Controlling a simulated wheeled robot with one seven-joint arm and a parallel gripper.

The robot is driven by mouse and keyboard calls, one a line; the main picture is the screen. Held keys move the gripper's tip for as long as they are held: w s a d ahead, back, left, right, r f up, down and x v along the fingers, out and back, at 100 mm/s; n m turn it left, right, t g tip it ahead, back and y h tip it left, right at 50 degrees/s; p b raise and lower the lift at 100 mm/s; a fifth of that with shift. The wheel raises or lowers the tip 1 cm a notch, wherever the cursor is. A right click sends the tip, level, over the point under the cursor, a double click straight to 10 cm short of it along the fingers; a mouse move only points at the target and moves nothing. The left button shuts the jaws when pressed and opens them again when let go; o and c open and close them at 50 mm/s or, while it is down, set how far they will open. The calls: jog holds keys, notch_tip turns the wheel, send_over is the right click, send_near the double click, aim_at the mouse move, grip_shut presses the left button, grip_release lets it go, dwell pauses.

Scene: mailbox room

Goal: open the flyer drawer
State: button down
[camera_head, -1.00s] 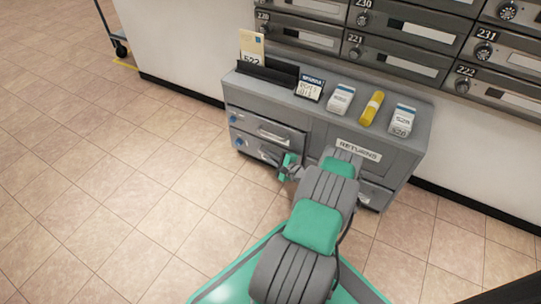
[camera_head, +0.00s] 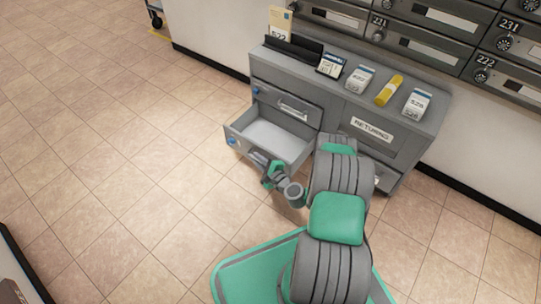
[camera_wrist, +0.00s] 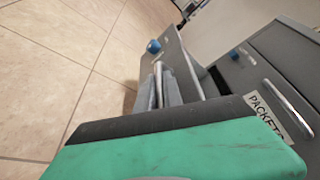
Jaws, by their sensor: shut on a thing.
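The lower left drawer (camera_head: 272,138) of the grey cabinet is pulled well out, and its pale interior looks empty. Its front with a blue round part also shows in the wrist view (camera_wrist: 178,58); I cannot read a flyer label on it. My gripper (camera_head: 268,174) is at this drawer's front, shut on its handle. In the wrist view the metal handle bar (camera_wrist: 160,82) runs into the grip of my gripper (camera_wrist: 158,95). The green gripper body hides the lower part of that view.
The upper left drawer (camera_head: 287,108) is shut; its label reads PACKETS in the wrist view (camera_wrist: 266,115). A RETURNS door (camera_head: 372,130) is to the right. Tiled floor left of the drawer is clear.

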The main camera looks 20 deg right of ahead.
jog(key=shift+a, duration=0.15)
jog(key=shift+d, duration=0.25)
jog(key=c, duration=1.8)
grip_release()
jog(key=shift+s+d, duration=0.1)
jog(key=shift+d, duration=0.05)
jog(key=shift+o, duration=0.2)
